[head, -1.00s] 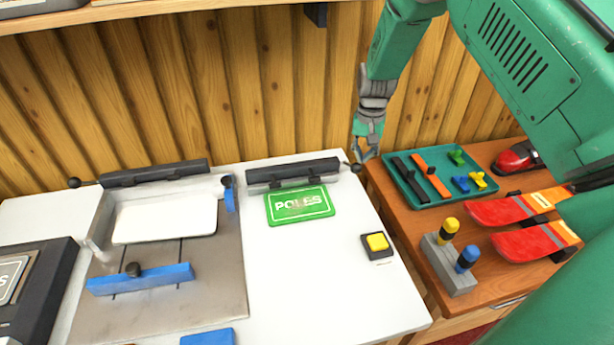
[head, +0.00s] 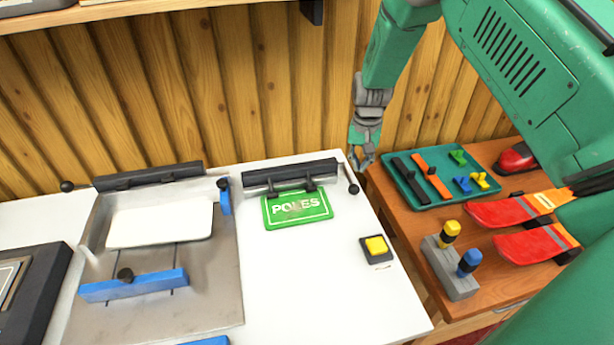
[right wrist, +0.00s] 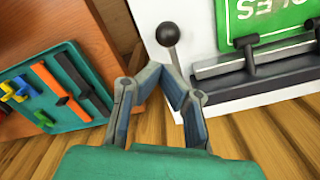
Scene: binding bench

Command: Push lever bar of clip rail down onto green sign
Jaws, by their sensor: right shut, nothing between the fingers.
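The green sign (head: 297,209) with white lettering lies on the white bench top, its far edge at the clip rail (head: 290,175). The rail's dark lever bar is swung down, and two short dark feet reach onto the sign's far edge. Its ball-ended lever (head: 353,189) points down at the rail's right end. My right gripper (head: 361,163) is shut and empty just behind the ball. In the right wrist view, the ball (right wrist: 167,34) stands beyond the closed fingertips (right wrist: 160,74); I cannot tell whether they touch the lever's rod. The sign also shows there (right wrist: 262,18). My left gripper is out of view.
A second clip rail (head: 148,176) with a white plate (head: 160,221) and blue bar (head: 135,284) is at left. A yellow button (head: 376,246) sits right of the sign. A teal tray (head: 423,203) with clips lies on the wooden side table.

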